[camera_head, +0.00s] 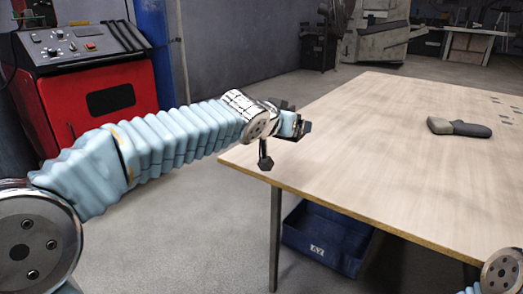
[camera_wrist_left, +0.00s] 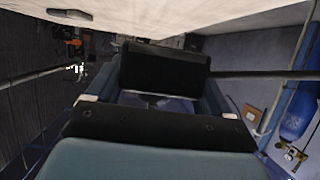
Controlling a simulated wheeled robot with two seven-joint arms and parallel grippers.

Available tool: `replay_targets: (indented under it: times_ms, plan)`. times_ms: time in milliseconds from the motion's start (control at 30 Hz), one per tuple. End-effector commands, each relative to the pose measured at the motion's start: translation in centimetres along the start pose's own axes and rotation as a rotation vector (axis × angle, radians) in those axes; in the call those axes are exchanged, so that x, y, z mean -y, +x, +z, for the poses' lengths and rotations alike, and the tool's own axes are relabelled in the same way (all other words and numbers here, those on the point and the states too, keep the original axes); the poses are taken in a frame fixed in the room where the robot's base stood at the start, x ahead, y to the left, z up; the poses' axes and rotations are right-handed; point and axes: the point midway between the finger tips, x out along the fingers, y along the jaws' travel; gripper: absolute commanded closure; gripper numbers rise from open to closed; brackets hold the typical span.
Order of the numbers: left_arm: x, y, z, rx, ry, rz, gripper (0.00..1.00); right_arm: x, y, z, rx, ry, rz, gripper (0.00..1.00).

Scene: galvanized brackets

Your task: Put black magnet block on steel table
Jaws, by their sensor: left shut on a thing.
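My left gripper (camera_head: 294,124) is at the near left corner of the table (camera_head: 370,130), which has a pale, wood-coloured top and metal legs. In the left wrist view, my left gripper (camera_wrist_left: 160,84) is shut on a black block (camera_wrist_left: 165,68), which sits between the two blue-grey fingers. In the head view, only a small dark end of the block (camera_head: 307,127) seems to show at the fingertips. I cannot tell the gripper's exact height over the table edge. My right gripper is out of view; only part of my right arm shows at the lower right.
A grey and brown hand-sized object (camera_head: 460,128) lies towards the right of the table, with small dark pieces (camera_head: 505,112) beyond it. Most of the tabletop is bare. A blue crate (camera_head: 325,240) is on the floor below. A red machine (camera_head: 88,100) stands at left.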

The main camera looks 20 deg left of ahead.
Motion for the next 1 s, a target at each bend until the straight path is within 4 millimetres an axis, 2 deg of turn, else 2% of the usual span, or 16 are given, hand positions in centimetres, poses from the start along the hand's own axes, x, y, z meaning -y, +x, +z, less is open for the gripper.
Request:
replay_targets:
  times_ms: [33, 200, 333, 500, 867, 1000]
  plan:
    - [1.4, 0.5, -0.3, 0.003, -0.003, -0.006, 0.79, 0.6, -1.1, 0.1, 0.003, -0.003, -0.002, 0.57]
    - [4.8, 2.7, 0.8, 0.002, -0.005, -0.007, 0.79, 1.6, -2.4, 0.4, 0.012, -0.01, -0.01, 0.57]
    - [6.7, 4.0, 1.5, 0.0, -0.006, -0.006, 0.79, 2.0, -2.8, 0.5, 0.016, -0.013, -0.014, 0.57]
    - [8.6, 6.1, 3.9, 0.0, -0.003, -0.004, 0.79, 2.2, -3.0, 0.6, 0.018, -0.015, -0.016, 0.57]
    - [10.3, 7.9, 5.8, -0.002, 0.0, -0.003, 0.79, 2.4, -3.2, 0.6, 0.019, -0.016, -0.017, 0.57]
    - [10.4, 8.8, 7.8, -0.002, 0.002, 0.0, 0.79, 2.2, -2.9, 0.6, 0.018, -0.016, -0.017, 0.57]
